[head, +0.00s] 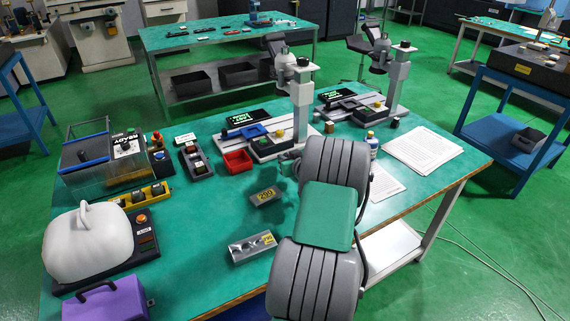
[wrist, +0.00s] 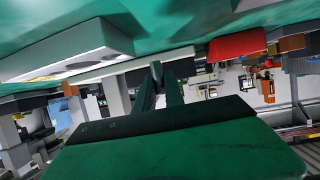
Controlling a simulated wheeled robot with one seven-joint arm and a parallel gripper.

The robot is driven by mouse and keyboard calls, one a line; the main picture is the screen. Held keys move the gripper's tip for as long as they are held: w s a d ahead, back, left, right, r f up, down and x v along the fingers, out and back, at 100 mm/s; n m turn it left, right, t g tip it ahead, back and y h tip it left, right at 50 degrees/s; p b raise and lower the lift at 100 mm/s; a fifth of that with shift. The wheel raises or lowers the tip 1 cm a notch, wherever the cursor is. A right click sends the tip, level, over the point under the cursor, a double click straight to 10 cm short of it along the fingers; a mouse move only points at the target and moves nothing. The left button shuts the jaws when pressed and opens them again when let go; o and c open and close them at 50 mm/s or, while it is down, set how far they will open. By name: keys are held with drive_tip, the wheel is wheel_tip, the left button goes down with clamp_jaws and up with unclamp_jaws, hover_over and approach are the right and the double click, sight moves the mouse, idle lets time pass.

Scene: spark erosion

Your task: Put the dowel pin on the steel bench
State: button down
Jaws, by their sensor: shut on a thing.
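My gripper (wrist: 159,76) shows in the wrist view with its two dark fingers close together. It is shut on a small grey piece (wrist: 157,69) at the fingertips, taken to be the dowel pin, mostly hidden by the fingers. In the head view my grey arm covers most of the gripper, and I cannot make out the pin there. The gripper is low over the near green-topped bench (head: 205,240), close to the red tray (head: 237,162). Another green-topped bench (head: 180,39) with metal legs and a lower shelf stands behind. I cannot tell which one is the steel bench.
Two grey measuring stands (head: 302,105) (head: 398,85) stand behind my gripper. Some bare top lies left of the blocks.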

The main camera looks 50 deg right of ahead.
wheel_tip(320, 180, down, 3)
drive_tip(key=shift+r, duration=0.2)
drive_tip(key=shift+f, duration=0.2)
drive_tip(key=c, duration=1.4)
unclamp_jaws()
drive_tip(key=shift+a+r, duration=0.1)
